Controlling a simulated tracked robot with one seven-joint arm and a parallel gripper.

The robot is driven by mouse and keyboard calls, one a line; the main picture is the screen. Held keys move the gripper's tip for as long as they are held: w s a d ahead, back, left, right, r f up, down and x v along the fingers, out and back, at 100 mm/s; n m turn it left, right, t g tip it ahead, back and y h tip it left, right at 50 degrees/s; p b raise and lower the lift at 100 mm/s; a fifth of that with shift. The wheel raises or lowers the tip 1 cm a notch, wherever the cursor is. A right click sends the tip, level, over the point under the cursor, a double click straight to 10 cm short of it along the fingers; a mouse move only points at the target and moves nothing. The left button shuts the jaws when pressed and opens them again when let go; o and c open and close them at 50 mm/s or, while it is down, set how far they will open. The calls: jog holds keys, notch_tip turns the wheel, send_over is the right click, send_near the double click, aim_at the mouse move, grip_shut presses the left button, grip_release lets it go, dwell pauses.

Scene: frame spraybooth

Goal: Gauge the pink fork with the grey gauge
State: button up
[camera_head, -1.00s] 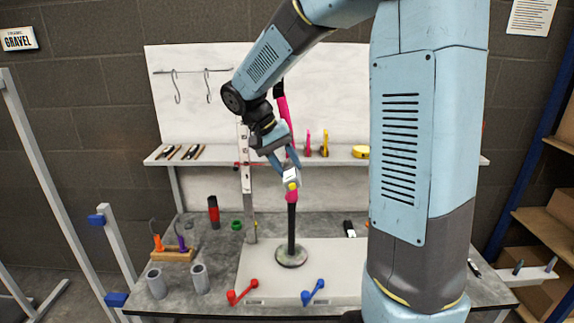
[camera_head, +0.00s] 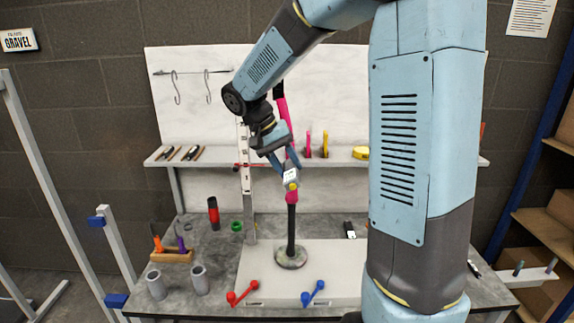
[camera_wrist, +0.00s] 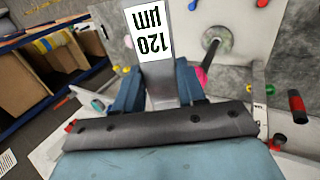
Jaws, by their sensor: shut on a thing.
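The pink fork (camera_head: 284,106) is a bicycle frame part standing upright on a black post (camera_head: 291,222) with a round base (camera_head: 291,256). My wrist and gripper hide its middle in the head view; a bit of pink (camera_wrist: 202,76) shows beside my gripper in the wrist view. My gripper (camera_head: 288,168) is shut on the grey gauge (camera_head: 291,180), whose label reads 120 µm in the wrist view (camera_wrist: 149,32). The gauge is in front of the lower fork in the head view. I cannot tell whether it touches the fork.
A white upright scale (camera_head: 245,180) with a red slider stands just left of the fork. A shelf (camera_head: 230,154) runs behind, with small pink and yellow items. Red (camera_head: 242,292) and blue (camera_head: 313,292) handles lie at the front. Grey cups (camera_head: 200,280) stand at the left.

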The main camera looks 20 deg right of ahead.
aim_at(291, 184)
dwell(0.3)
jog(key=shift+s+a, duration=0.4)
jog(key=shift+s, duration=0.85)
jog(key=shift+s+a, duration=0.4)
jog(key=shift+s, duration=0.9)
jog(key=shift+s+a, duration=0.4)
jog(key=shift+s, duration=0.85)
